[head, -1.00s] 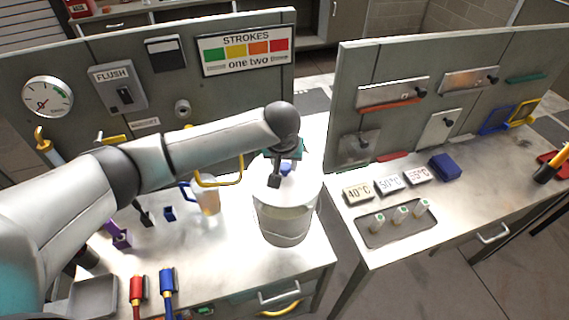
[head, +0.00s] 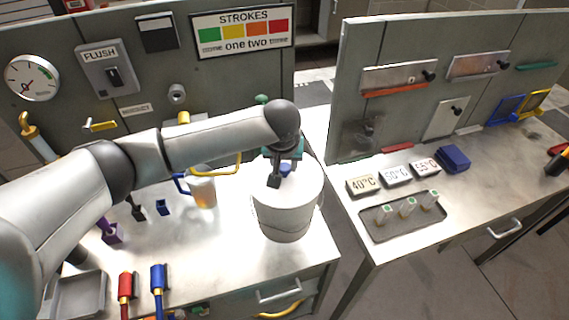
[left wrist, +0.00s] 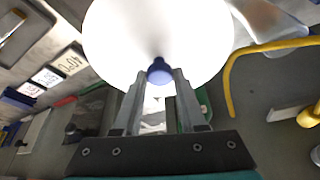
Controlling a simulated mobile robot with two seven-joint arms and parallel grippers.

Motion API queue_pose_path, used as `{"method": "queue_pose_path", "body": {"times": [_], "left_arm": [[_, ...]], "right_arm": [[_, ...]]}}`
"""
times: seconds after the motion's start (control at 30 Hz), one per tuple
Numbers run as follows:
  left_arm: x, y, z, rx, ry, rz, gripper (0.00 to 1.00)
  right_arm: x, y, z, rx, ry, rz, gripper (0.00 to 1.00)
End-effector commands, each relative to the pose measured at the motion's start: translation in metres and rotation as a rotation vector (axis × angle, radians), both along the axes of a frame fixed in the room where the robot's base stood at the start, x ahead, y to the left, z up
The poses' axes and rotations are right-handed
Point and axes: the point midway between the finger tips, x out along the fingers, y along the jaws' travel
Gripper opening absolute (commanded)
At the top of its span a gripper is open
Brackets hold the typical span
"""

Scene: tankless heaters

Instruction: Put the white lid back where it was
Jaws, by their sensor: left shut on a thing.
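The white lid (head: 303,187) is a round disc with a blue knob (head: 285,168). It lies level at the top of the white bucket (head: 284,222) and appears to rest on its rim. My left gripper (head: 278,174) is above the lid and shut on the knob. In the left wrist view the lid (left wrist: 158,30) fills the top middle, and the blue knob (left wrist: 159,71) is between the fingertips (left wrist: 160,78). The lid hides the inside of the bucket. My right gripper is not in view.
A beaker of amber liquid (head: 203,192) stands left of the bucket, near a yellow pipe (head: 215,169). A tray of vials (head: 375,229) is on the right bench, across a gap.

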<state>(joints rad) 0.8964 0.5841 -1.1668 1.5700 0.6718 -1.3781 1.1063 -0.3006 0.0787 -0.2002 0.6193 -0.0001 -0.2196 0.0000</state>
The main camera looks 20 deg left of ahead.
Motion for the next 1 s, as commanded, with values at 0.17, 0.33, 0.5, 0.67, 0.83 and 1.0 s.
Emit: {"method": "queue_pose_path", "body": {"times": [0.17,0.33,0.5,0.67,0.83,1.0], "left_arm": [[0.000,0.000,-0.002,-0.001,-0.001,0.000,0.00],[0.000,0.000,-0.006,-0.001,-0.001,0.000,0.00],[0.000,0.000,-0.009,0.000,0.000,0.000,0.00],[0.000,0.000,-0.012,0.000,0.000,0.000,0.44],[0.000,0.000,-0.011,0.000,0.000,0.000,0.63],[0.000,0.000,-0.011,0.000,0.000,0.000,0.76]], "right_arm": [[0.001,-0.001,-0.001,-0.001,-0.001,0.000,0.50],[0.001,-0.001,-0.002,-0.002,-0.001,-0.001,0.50],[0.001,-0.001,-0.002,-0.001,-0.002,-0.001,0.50],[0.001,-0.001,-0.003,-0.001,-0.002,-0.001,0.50],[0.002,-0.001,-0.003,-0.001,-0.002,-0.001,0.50],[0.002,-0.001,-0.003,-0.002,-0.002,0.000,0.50]]}}
